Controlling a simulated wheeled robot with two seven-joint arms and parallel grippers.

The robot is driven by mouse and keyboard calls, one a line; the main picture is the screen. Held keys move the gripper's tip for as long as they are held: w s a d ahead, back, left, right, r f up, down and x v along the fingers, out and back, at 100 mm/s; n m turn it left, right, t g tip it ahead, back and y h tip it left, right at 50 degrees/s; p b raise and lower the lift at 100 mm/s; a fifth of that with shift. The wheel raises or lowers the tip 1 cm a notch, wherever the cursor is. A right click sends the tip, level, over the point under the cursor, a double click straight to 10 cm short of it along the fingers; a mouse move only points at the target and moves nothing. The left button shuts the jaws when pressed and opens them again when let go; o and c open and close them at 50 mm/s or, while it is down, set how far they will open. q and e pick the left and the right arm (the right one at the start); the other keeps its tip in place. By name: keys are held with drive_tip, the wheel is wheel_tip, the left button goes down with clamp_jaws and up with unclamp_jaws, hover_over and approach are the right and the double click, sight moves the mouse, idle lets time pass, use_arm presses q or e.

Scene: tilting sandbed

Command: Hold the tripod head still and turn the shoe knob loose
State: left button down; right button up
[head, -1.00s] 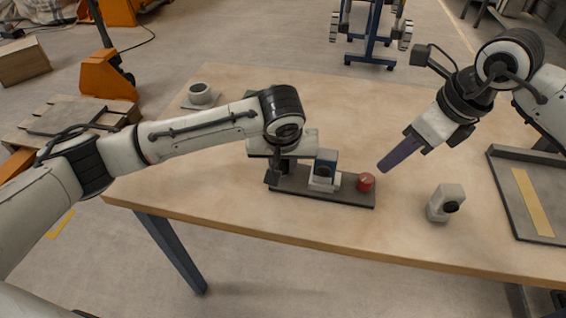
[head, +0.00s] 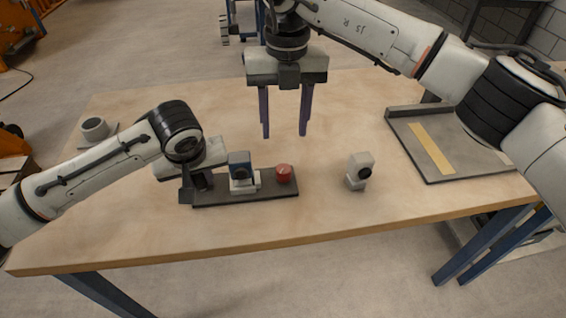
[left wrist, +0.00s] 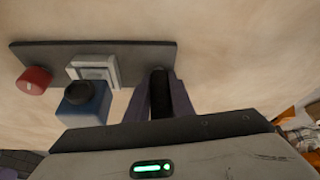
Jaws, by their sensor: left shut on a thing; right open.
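The tripod head shows as a long dark plate (head: 262,194) lying on the table, with a white clamp (head: 251,186) on it. A blue block (head: 239,165) with a black round front sits at the clamp. The red shoe knob (head: 284,173) with a pale mark is at the plate's right end. My left gripper (head: 198,182) is at the plate's left end; the left wrist view shows its purple fingers (left wrist: 158,97) shut on a black upright post (left wrist: 160,92). My right gripper (head: 284,136) is open and empty, pointing down above the table, behind the knob and apart from it.
A grey block with a black round front (head: 359,170) stands right of the knob. A dark tray (head: 440,176) with a yellow strip is at the table's right. A grey cup (head: 95,128) stands at the left edge. Table behind the plate is clear.

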sight(284, 168)
drive_tip(key=shift+m, duration=0.3)
wheel_tip(284, 168, down, 12)
drive_tip(key=shift+r, duration=0.15)
drive_tip(key=c, duration=1.1)
drive_tip(key=shift+o, duration=0.2)
